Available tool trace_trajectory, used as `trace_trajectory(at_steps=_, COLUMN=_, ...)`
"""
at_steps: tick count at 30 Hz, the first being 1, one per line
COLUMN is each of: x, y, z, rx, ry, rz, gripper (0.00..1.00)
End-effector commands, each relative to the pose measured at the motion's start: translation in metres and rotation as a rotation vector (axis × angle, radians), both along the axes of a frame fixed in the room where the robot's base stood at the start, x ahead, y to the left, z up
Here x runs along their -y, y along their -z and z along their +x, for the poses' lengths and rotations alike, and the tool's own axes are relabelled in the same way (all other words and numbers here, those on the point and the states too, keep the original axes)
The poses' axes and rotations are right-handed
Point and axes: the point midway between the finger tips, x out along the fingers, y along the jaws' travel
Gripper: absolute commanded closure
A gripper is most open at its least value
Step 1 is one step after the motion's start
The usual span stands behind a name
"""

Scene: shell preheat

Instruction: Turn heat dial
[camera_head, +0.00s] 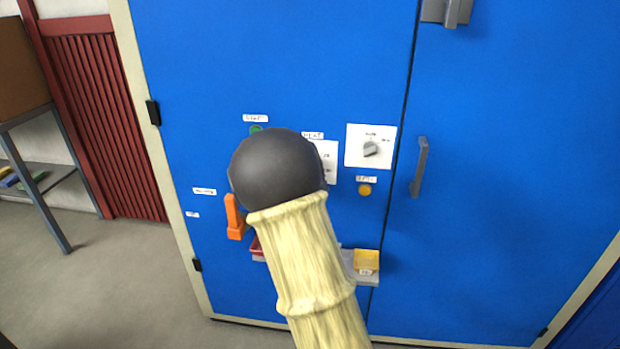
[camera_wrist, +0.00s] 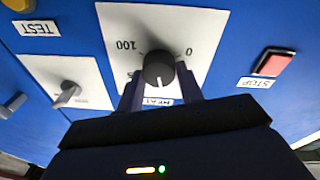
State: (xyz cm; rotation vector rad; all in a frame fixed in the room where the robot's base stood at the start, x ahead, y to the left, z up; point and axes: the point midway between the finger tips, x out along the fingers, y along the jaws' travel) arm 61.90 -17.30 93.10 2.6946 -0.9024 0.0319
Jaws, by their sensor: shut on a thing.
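The heat dial (camera_wrist: 158,68) is a round black knob with a white pointer line, on a white scale plate (camera_wrist: 200,28) that appears upside down in the wrist view. The numbers 100 and 0 show on either side of it. The white line points down in that view, toward the HEAT label (camera_wrist: 158,101). My gripper (camera_wrist: 160,80) is shut on the dial, one finger on each side. In the head view my arm hides the dial and gripper; only part of the heat plate (camera_head: 328,162) shows.
A grey selector knob (camera_head: 370,149) sits on a nearby white plate, above a yellow button (camera_head: 364,190). A red stop button (camera_wrist: 273,62) is on the dial's other side. An orange handle (camera_head: 234,215), a grey door handle (camera_head: 419,167) and a yellow tray (camera_head: 366,260) project from the blue cabinet.

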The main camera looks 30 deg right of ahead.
Motion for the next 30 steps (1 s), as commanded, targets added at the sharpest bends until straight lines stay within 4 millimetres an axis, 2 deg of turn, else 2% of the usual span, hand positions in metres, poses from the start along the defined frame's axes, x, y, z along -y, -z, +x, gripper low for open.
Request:
trace_trajectory(at_steps=1, x=0.0007, y=0.0060, z=-0.0010, rx=0.014, ry=0.002, rz=0.030, gripper=0.86)
trace_trajectory(at_steps=9, x=0.0011, y=0.0041, z=-0.0011, rx=0.091, ry=0.004, rz=0.146, gripper=0.86)
trace_trajectory(at_steps=26, x=0.0009, y=0.0030, z=-0.0010, rx=0.110, ry=0.004, rz=0.180, gripper=0.86)
trace_trajectory(at_steps=27, x=0.0010, y=0.0031, z=-0.0010, rx=0.110, ry=0.004, rz=0.180, gripper=0.58)
trace_trajectory(at_steps=30, x=0.0007, y=0.0023, z=-0.0008, rx=0.113, ry=0.003, rz=0.179, gripper=0.42)
